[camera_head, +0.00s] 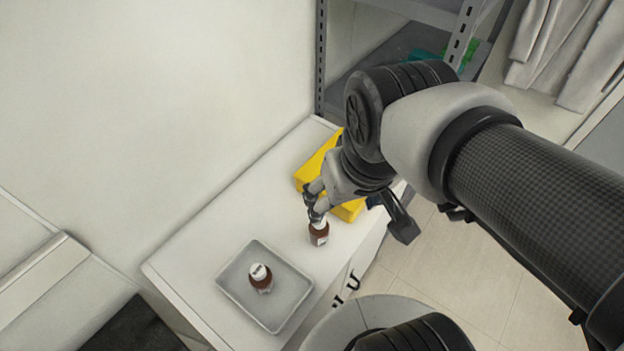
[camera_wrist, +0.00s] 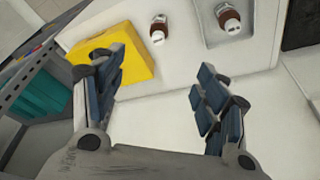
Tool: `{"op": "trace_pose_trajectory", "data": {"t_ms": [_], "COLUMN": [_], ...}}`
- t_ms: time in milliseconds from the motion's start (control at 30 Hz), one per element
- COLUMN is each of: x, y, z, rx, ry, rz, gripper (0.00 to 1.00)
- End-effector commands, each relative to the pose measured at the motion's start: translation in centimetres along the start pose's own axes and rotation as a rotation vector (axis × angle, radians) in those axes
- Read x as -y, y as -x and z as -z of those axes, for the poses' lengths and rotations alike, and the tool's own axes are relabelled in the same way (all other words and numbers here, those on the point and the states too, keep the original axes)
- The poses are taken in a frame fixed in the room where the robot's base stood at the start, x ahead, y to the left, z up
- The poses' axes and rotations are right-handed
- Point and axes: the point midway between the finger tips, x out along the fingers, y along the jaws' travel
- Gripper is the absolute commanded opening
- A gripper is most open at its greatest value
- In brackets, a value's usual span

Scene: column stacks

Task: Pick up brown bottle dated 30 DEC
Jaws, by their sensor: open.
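Two brown bottles with white caps stand on the white cabinet. One bottle (camera_head: 319,237) stands on the bare top, right below my gripper (camera_head: 316,207) in the head view; it also shows in the wrist view (camera_wrist: 159,31). The other bottle (camera_head: 260,281) stands in the grey tray (camera_head: 234,291), and shows at the top of the wrist view (camera_wrist: 225,15). The labels are too small to read, so I cannot tell which is dated 30 DEC. My gripper is open and empty in the wrist view (camera_wrist: 158,82), with both bottles beyond its fingers.
A yellow box (camera_head: 318,161) lies on the white cabinet (camera_head: 200,245) beside my gripper; it also shows in the wrist view (camera_wrist: 122,50). A grey metal shelf (camera_head: 385,45) stands behind. A wall borders the cabinet's left side. The top between tray and box is mostly clear.

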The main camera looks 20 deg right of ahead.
Motion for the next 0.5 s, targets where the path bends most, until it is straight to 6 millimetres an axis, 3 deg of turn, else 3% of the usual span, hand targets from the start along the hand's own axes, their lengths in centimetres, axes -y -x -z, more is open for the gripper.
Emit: {"op": "trace_pose_trajectory", "data": {"t_ms": [267,500], "x": [0.2,0.5], "y": [-3.5,-9.3], "z": [2.8,5.6], "rx": [0.102,0.226], "ry": [0.007,0.015], "rz": [0.002,0.004], "gripper": [0.67,0.67]}}
